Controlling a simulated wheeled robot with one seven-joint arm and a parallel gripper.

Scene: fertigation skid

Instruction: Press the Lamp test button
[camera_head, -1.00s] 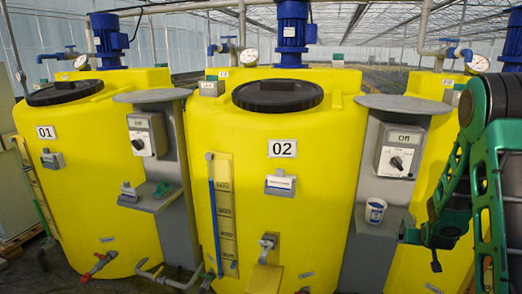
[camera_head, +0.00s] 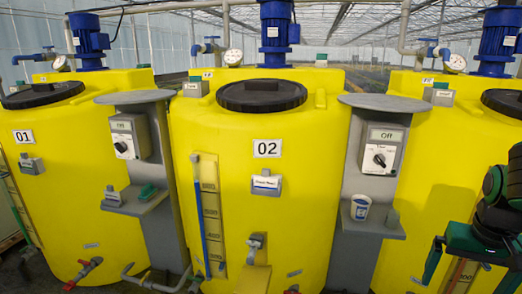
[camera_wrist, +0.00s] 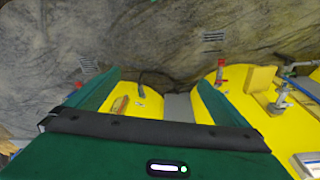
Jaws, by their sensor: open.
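I cannot make out a button labelled Lamp test in either view. A grey control box (camera_head: 380,150) with an "Off" display and a rotary knob is on the grey post right of tank 02. A similar control box (camera_head: 130,137) is on the post between tanks 01 and 02. My gripper (camera_head: 445,268) is low at the right in the head view, in front of the third yellow tank and apart from both boxes. In the wrist view my gripper (camera_wrist: 157,95) is open and empty, its two green fingers wide apart, facing the floor and tank fronts.
Yellow tank 01 (camera_head: 70,195), tank 02 (camera_head: 265,190) and a third yellow tank (camera_head: 440,150) stand in a row. A red-handled valve (camera_head: 85,270) and pipes stick out low in front.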

